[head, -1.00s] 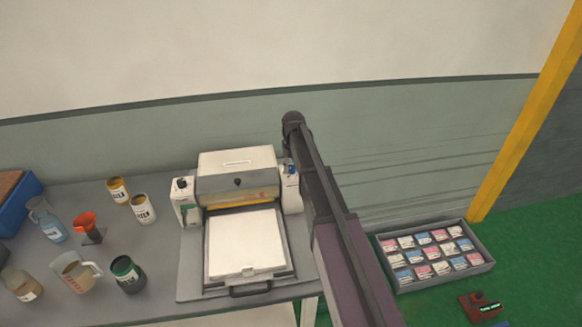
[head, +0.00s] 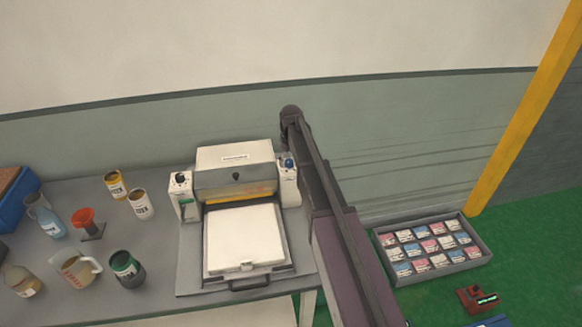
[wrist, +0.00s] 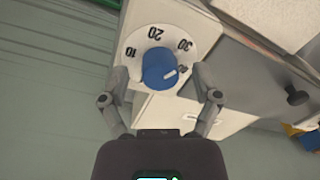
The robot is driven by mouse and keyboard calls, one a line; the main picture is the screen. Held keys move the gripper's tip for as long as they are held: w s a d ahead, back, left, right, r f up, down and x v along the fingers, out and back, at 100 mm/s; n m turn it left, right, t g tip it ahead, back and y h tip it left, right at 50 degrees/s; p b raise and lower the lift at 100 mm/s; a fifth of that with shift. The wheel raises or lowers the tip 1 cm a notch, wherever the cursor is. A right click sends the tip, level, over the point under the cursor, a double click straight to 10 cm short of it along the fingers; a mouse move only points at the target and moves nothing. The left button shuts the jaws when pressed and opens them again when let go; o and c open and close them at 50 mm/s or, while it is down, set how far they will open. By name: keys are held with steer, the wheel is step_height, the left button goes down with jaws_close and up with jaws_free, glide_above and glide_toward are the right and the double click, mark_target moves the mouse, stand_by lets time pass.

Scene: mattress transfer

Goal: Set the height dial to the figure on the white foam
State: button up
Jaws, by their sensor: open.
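The height dial's blue knob (wrist: 160,69) sits on a white disc (wrist: 134,47) marked 10, 20, 30 and a smaller figure at the right that is hard to read. The knob's white mark points right, towards that smaller figure. The knob also shows in the head view (head: 289,162), on the machine's right side. My gripper (wrist: 160,76) is open, with one finger on each side of the dial; I cannot tell whether either touches it.
The machine (head: 235,180) stands on a grey table (head: 165,285). A black knob (head: 180,178) is on its left side. Cups and jugs crowd the table's left. A crate of small packets (head: 385,240) lies right of my arm.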

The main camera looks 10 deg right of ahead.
mark_target(291, 162)
steer(key=shift+m, duration=0.3)
steer(key=m, duration=1.1)
steer(key=shift+r, duration=0.25)
step_height(291, 162, up, 14)
steer(key=f+p, duration=0.1)
steer(key=p, duration=1.3)
steer(key=s+f+n+b, duration=0.2)
steer(key=s+f+b, duration=0.3)
steer(key=s, duration=0.5)
steer(key=s+f+n+b, duration=0.2)
steer(key=s+f+b, duration=0.4)
steer(key=s, duration=0.4)
steer(key=s+f+n+b, duration=0.2)
steer(key=s+f+b, duration=0.4)
steer(key=s, duration=0.4)
steer(key=shift+s, duration=0.1)
stand_by(1.2)
